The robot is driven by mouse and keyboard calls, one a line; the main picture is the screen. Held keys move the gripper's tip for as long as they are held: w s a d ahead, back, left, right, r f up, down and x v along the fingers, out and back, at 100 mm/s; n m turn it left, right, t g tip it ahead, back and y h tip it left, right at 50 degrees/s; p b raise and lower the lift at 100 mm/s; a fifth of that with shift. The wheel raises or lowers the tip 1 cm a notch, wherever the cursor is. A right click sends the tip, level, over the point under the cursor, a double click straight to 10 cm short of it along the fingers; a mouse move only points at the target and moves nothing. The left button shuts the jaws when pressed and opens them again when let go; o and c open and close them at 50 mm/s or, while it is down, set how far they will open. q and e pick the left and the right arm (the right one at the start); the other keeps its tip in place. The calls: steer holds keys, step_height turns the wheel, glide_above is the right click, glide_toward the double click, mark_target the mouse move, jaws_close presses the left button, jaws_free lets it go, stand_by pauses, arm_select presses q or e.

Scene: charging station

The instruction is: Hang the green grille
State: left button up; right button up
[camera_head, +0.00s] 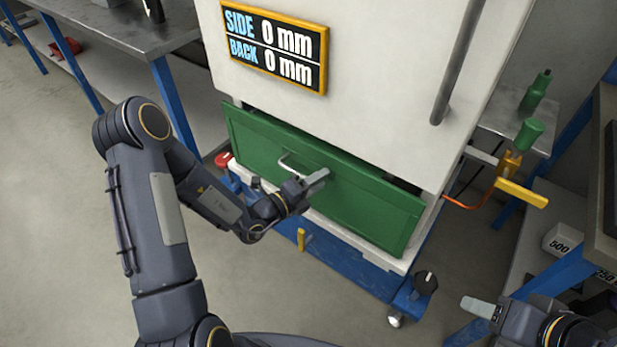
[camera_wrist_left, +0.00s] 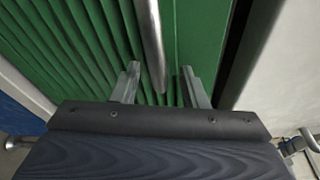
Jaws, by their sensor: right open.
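The green grille (camera_head: 370,200) is a wide panel low on the front of the white cabinet, with a dark gap along part of its top edge. A metal handle (camera_head: 288,163) stands out from it. My left gripper (camera_head: 314,184) is in front of the grille at the handle. In the left wrist view, its two fingers (camera_wrist_left: 160,75) are apart, with the handle bar (camera_wrist_left: 152,40) between them and space on both sides. The grille's slats (camera_wrist_left: 70,50) fill the left of that view. My right gripper (camera_head: 482,306) is open, low at the right, away from the grille.
The white cabinet (camera_head: 370,90) carries a display (camera_head: 275,48) reading SIDE 0 mm and BACK 0 mm. An orange-yellow clamp (camera_head: 520,193) stands at the right. A workbench (camera_head: 130,30) is at the upper left. Floor at left is clear.

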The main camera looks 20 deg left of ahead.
arm_select(q)
steer(key=shift+w, duration=0.1)
jaws_close()
stand_by(1.3)
steer(key=shift+r, duration=0.1)
